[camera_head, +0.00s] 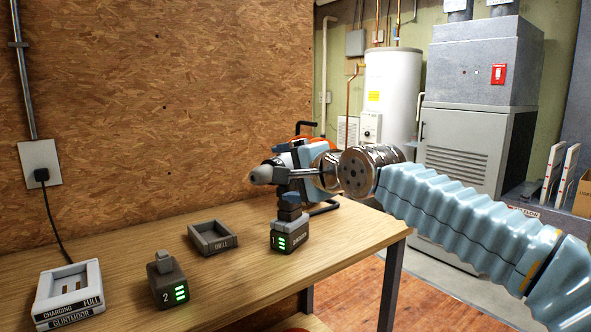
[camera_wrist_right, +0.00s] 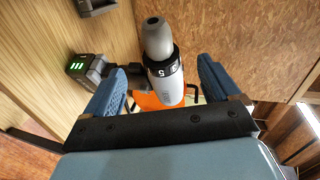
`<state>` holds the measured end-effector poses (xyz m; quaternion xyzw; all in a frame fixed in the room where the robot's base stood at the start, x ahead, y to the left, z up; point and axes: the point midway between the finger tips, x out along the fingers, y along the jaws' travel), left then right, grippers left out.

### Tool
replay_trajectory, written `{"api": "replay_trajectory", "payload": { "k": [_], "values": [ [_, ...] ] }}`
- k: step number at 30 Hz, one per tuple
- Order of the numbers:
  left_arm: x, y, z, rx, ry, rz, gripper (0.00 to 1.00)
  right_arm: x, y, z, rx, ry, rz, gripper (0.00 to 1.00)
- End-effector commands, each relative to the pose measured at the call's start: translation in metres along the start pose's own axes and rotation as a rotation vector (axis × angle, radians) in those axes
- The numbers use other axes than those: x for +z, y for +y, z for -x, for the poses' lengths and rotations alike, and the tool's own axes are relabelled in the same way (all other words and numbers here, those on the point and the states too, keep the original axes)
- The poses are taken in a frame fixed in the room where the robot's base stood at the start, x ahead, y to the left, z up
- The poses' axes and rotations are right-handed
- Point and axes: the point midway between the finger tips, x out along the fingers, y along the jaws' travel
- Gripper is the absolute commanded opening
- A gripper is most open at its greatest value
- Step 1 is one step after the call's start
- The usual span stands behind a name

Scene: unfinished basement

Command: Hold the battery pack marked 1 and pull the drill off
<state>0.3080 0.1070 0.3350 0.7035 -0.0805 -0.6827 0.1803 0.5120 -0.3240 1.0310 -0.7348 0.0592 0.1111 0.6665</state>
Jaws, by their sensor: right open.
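The drill (camera_head: 264,174) stands upright on the battery pack marked 1 (camera_head: 289,238), near the table's back right; the pack shows green lights. In the right wrist view the drill's grey nose and body (camera_wrist_right: 160,50) and the lit pack (camera_wrist_right: 88,68) are seen from above. My right gripper (camera_head: 303,168) is at the drill's upper body. Its two blue pads (camera_wrist_right: 160,84) are open, one on each side of the drill, with gaps visible. The drill's rear is partly hidden by the gripper. My left gripper is out of view.
The battery pack marked 2 (camera_head: 168,282) and a charger (camera_head: 66,305) stand at the table's left. An empty holder labelled DRILL (camera_head: 213,237) lies between the packs. An orange item with a black frame (camera_head: 306,124) stands close behind the drill. The chipboard wall (camera_head: 160,110) bounds the table.

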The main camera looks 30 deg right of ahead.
Motion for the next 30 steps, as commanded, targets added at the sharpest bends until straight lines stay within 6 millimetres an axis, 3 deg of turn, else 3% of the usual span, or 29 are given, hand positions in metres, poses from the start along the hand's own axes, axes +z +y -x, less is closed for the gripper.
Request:
{"api": "replay_trajectory", "payload": {
  "k": [6,12,18,26,30],
  "values": [
    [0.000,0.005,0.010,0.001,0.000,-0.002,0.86,0.002,-0.001,-0.051,0.003,-0.002,0.002,0.90],
    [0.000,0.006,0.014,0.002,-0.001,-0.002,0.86,0.001,0.000,-0.084,0.001,-0.001,0.002,0.90],
    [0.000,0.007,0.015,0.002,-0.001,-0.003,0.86,0.000,0.000,-0.098,0.000,-0.001,0.001,0.90],
    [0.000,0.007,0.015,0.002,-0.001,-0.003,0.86,0.001,0.000,-0.100,0.000,-0.001,0.002,0.90],
    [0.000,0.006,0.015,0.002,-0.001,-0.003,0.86,0.001,0.000,-0.100,0.000,-0.001,0.002,0.71]
  ]
}}
